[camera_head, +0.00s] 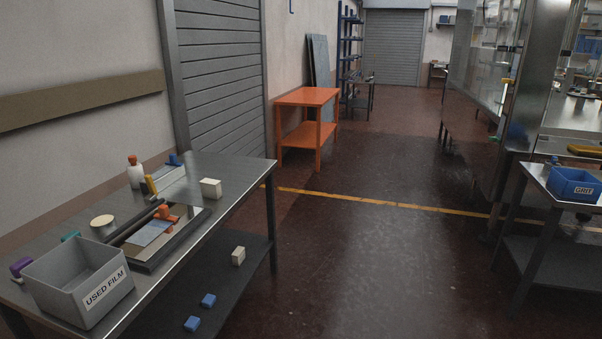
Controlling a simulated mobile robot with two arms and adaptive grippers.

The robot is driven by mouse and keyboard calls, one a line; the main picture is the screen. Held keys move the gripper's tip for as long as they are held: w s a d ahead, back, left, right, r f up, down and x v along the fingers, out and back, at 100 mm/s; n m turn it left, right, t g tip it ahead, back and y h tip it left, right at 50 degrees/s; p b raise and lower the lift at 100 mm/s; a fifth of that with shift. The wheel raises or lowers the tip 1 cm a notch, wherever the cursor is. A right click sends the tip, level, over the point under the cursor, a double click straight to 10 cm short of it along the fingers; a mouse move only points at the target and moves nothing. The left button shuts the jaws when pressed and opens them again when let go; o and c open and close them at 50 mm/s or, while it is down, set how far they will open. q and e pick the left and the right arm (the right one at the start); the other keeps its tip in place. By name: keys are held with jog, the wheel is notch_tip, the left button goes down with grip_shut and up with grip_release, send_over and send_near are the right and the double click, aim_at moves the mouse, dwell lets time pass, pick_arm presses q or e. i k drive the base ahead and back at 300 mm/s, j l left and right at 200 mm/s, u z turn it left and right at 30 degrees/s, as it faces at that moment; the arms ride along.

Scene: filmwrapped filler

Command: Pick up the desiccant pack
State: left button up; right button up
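No thing in the head view is clearly marked as the desiccant pack. A small white block (211,188) sits on the metal table (232,174) at the left, near its far right corner. A second pale block (238,256) lies on the table's dark lower shelf (215,285). I cannot tell whether either one is the pack. Neither of my grippers is in view.
The table also holds a grey bin (60,296) labelled USED FILM, a shallow tray (150,265), and a white bottle (135,177). Blue blocks (208,300) lie on the lower shelf. An orange table (307,97) stands farther back. The floor between the tables is clear.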

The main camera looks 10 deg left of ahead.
aim_at(209, 188)
jog(key=i+u, duration=0.1)
jog(key=i, duration=0.5)
jog(key=i+l, duration=0.2)
jog(key=i, duration=0.45)
jog(key=i+l+u, duration=0.15)
jog(key=i, duration=0.45)
